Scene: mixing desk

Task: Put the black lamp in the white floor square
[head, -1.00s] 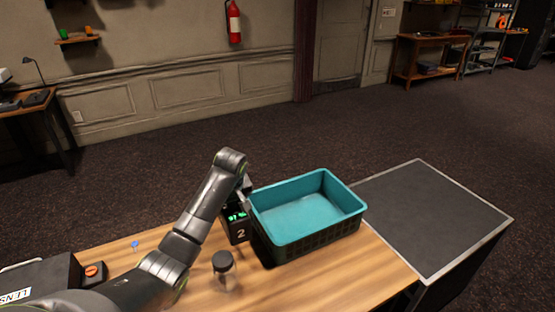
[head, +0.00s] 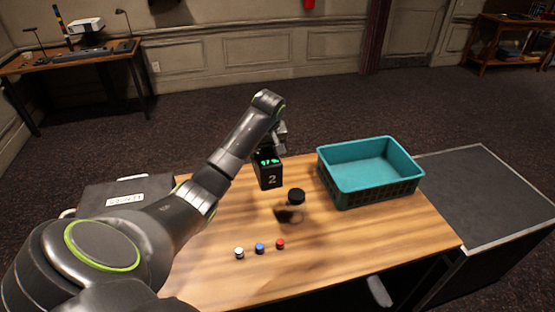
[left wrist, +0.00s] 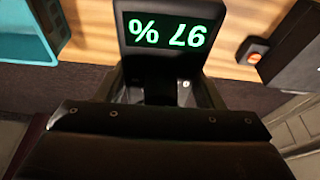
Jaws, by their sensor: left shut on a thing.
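A thin black desk lamp (head: 121,12) stands on the right part of the far desk; another dark lamp-like stem (head: 33,40) stands on its left part. My left gripper (head: 277,142) reaches over the near wooden table and is shut on a black box (head: 270,178) marked "2" with a green display. In the left wrist view the box (left wrist: 168,30) fills the space ahead of the jaws, and its display reads 97 %, upside down. Whether the box touches the table is unclear. I see no white floor square. My right gripper is not in view.
A teal basket (head: 368,187) stands right of the box. A jar with a black lid (head: 296,196) and white, blue and red small items (head: 260,248) are nearer. A black case (head: 125,197) lies left. A dark platform (head: 490,190) is at right. Carpet beyond is clear.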

